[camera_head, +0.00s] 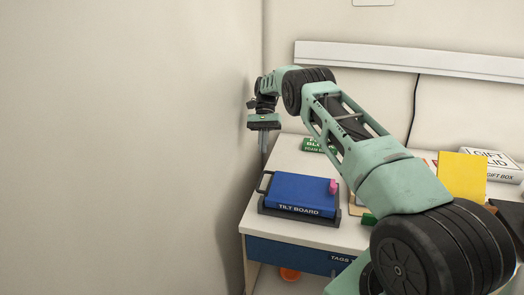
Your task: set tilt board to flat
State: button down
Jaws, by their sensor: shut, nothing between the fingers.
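The tilt board (298,190) is a blue board on a dark base at the left front of the white table, with its name on the front edge. It looks to lie low on its base, with its top sloping slightly; its exact tilt is hard to tell. A dark handle (262,183) stands at its left side, and a pink piece (333,187) sits at its right edge. My gripper (264,150) is shut and empty, pointing down near the wall, above and behind the handle. It touches nothing that I can see.
The white table (254,222) has a blue drawer front below. A green box (313,145) stands behind the board. The wall is close on the left.

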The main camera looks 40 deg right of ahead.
jog(key=a+r+n+h+p, duration=0.1)
jog(key=n, duration=0.1)
jog(key=n+t+h+p, duration=0.5)
jog(key=n+h+p, duration=0.2)
jog(key=n, duration=1)
send_near(260, 179)
jog(key=p+x, duration=0.2)
jog(key=x, duration=0.4)
jog(key=shift+s+f, duration=0.1)
jog(key=shift+f, duration=0.2)
jog(key=shift+d+f, duration=0.1)
jog(key=shift+f, duration=0.1)
jog(key=shift+b+x, duration=0.8)
jog(key=shift+x, duration=0.15)
jog(key=shift+d, duration=0.1)
